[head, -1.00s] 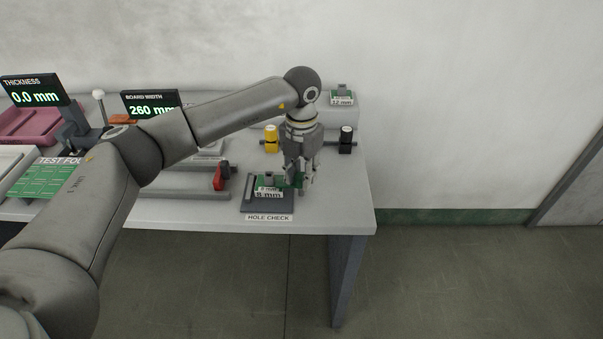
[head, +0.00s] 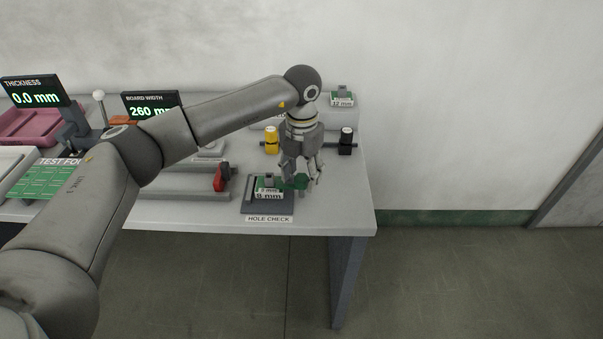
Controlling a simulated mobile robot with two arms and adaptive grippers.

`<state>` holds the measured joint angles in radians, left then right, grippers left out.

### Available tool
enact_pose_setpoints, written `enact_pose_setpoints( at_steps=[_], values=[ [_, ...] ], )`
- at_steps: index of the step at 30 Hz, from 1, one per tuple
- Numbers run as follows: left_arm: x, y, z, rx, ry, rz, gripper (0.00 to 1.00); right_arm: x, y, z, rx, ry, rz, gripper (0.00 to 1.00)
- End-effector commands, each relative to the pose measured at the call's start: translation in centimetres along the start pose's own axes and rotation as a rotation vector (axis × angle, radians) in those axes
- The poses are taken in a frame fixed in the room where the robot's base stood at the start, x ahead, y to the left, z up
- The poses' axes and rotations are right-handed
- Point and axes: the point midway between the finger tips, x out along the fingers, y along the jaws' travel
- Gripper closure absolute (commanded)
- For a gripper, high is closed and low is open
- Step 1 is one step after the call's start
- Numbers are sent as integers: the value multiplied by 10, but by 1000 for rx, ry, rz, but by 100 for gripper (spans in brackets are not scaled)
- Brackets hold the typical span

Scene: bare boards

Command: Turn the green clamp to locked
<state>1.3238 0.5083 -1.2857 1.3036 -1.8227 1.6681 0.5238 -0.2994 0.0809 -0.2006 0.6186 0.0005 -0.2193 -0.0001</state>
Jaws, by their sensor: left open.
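The green clamp (head: 293,183) is on the hole check fixture (head: 254,208) near the table's front right. Its lever points to the right, beside a block with a white label reading 8 mm (head: 268,195). My left gripper (head: 300,181) is open and pointing down at the clamp, with its fingers around or just behind the green part. I cannot tell whether the fingers touch it. The fingers partly hide the clamp's right end. My right gripper is not in view.
A red clamp (head: 221,178) stands left of the fixture. Yellow (head: 271,140) and black (head: 346,141) knobs stand behind my gripper on a bar. A 12 mm block (head: 342,97) sits at the back. The table's right edge is close by.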

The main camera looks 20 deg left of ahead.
Motion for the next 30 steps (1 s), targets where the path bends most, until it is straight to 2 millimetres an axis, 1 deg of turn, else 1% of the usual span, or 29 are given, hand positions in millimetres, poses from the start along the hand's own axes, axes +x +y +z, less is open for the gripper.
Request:
enact_pose_setpoints(
  at_steps=[5, 9, 12, 16, 21, 30],
  values=[
    [-32, 0, 1, 0, -5, 0, 50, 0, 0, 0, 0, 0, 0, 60],
    [-63, 0, 1, -1, -6, -1, 50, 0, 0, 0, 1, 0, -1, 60],
    [-83, 0, 1, -1, -5, 0, 50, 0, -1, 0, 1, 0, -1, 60],
    [-102, 0, 1, -2, -4, 0, 50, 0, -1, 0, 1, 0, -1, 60],
    [-114, 0, 0, -1, -2, -1, 50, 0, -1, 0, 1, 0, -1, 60],
    [-116, 0, 0, -1, -1, -1, 50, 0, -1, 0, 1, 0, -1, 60]
  ],
)
